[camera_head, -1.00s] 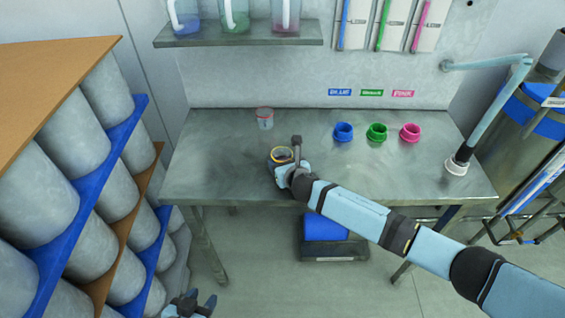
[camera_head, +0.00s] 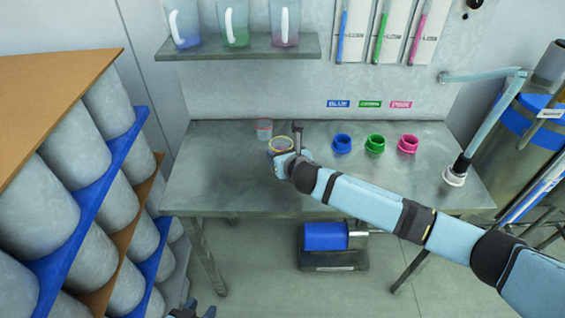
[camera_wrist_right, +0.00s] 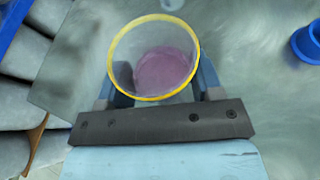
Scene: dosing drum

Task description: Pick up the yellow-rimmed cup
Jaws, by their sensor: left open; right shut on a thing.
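The yellow-rimmed cup (camera_head: 279,144) is clear-walled, with something pink inside at its bottom, seen in the right wrist view (camera_wrist_right: 163,66). My right gripper (camera_head: 283,152) is shut on it, one finger on either side below the rim. The cup is upright or nearly so and appears raised off the table (camera_head: 225,185), though its base is hidden by the gripper. My left gripper (camera_head: 199,308) is open at the bottom edge of the head view, low beside the table, mostly cut off.
A red-rimmed clear cup (camera_head: 264,129) stands just behind and left of the held cup. Blue (camera_head: 342,143), green (camera_head: 375,143) and pink (camera_head: 408,144) collars stand to the right. A shelf (camera_head: 238,47) with three jugs hangs above. Stacked drums (camera_head: 75,150) fill the left side.

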